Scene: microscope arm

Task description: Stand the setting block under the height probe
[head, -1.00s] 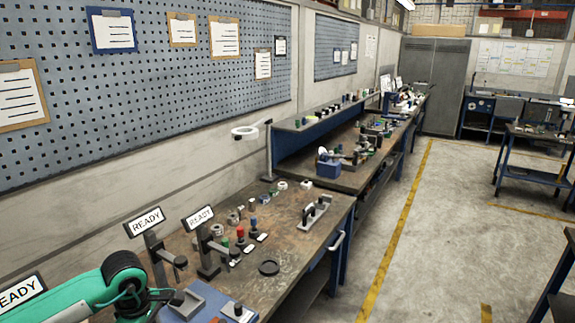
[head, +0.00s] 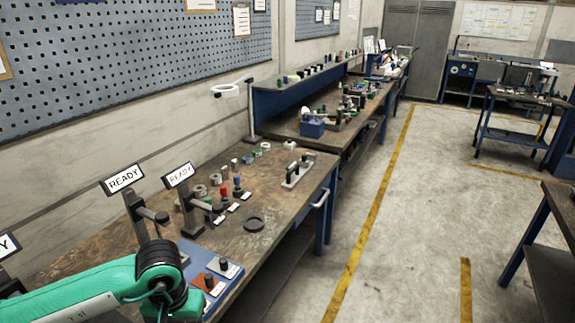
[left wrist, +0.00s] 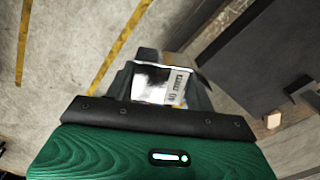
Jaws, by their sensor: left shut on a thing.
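In the left wrist view my left gripper (left wrist: 162,68) is shut on a shiny metal block (left wrist: 150,82) with a white printed label, which I take for the setting block. Its lower part is hidden by the gripper body. Bare floor shows beyond it. In the head view my left arm comes in at the bottom left and its fingers are out of frame. Two dark stands with READY signs, a left one (head: 133,218) and a right one (head: 187,208), rise from the bench with short side arms. I cannot tell which carries the height probe. My right gripper is not in view.
A blue tray (head: 203,248) with knobbed plates lies by my arm at the bench front. A black ring (head: 254,224), a grey handled fixture (head: 296,172) and several small coloured parts stand on the bench (head: 105,200). Open floor (head: 400,240) lies to the right.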

